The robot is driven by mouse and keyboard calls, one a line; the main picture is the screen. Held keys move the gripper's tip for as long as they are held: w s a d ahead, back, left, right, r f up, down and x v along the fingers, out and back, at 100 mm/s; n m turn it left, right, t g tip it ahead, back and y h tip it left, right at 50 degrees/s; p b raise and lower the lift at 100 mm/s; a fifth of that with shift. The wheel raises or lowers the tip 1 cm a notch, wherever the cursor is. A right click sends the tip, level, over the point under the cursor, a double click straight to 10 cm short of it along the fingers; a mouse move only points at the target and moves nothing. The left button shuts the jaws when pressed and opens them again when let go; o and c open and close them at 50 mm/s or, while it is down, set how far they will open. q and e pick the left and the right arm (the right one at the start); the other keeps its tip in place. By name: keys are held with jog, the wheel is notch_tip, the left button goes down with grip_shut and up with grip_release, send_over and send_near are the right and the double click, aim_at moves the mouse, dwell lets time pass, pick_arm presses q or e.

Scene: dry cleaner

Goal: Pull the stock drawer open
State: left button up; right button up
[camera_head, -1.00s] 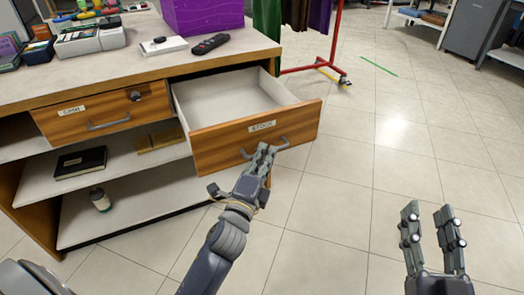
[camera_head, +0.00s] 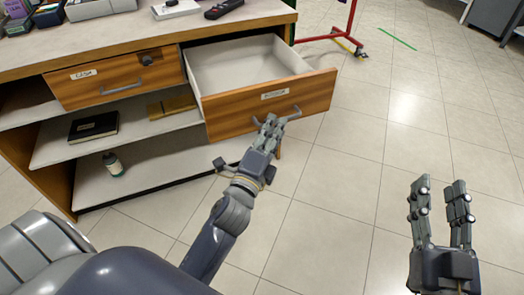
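The stock drawer (camera_head: 300,97) stands pulled out of the counter, its wooden front facing me and its pale inside empty. A small label (camera_head: 275,94) sits on its front, above a grey bar handle (camera_head: 294,113). The fingers hide part of the bar. My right gripper (camera_head: 439,205) is open and empty over the floor at the right, well apart from the drawer.
The cash drawer (camera_head: 115,79) beside it is closed. Shelves below hold a black book (camera_head: 93,126) and a bottle (camera_head: 113,164). A remote-like device (camera_head: 223,9) lies on the counter (camera_head: 130,45).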

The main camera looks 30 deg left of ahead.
pick_arm(q)
jog(key=s+f, duration=0.1)
jog(key=s, duration=0.8)
jog(key=shift+s+d, duration=0.25)
jog(key=shift+d, duration=0.05)
jog(key=shift+f, duration=0.1)
